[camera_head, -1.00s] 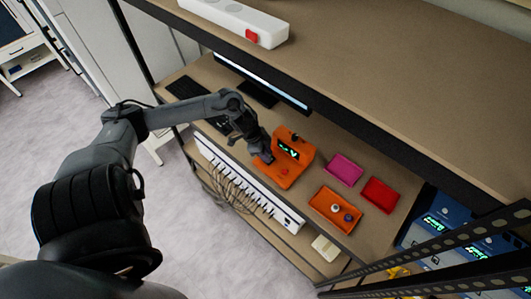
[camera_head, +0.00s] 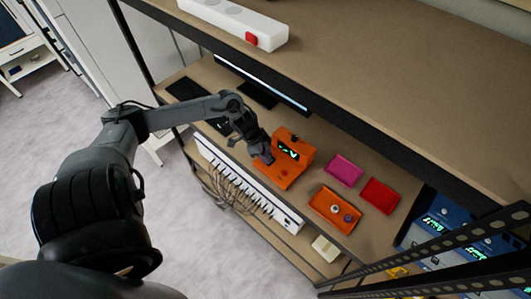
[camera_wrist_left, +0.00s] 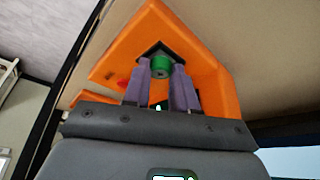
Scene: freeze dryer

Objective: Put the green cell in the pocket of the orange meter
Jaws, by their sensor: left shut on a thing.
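The orange meter (camera_head: 290,167) stands on the bench with a lit green display. My left gripper (camera_head: 268,159) is over the left part of the meter. In the left wrist view, the two purple fingers of the gripper (camera_wrist_left: 161,74) are shut on the green cell (camera_wrist_left: 161,61). The cell sits between the fingertips, in line with the dark square pocket (camera_wrist_left: 147,52) of the orange meter (camera_wrist_left: 205,62). How deep the cell is in the pocket cannot be told. The cell is hidden in the head view. My right gripper is not in view.
An orange tray (camera_head: 325,211) with small round items, a magenta tray (camera_head: 344,170) and a red tray (camera_head: 380,195) lie right of the meter. A monitor (camera_head: 262,85) stands behind. A white strip with cables (camera_head: 240,178) runs along the front. An upper shelf (camera_head: 380,70) overhangs the bench.

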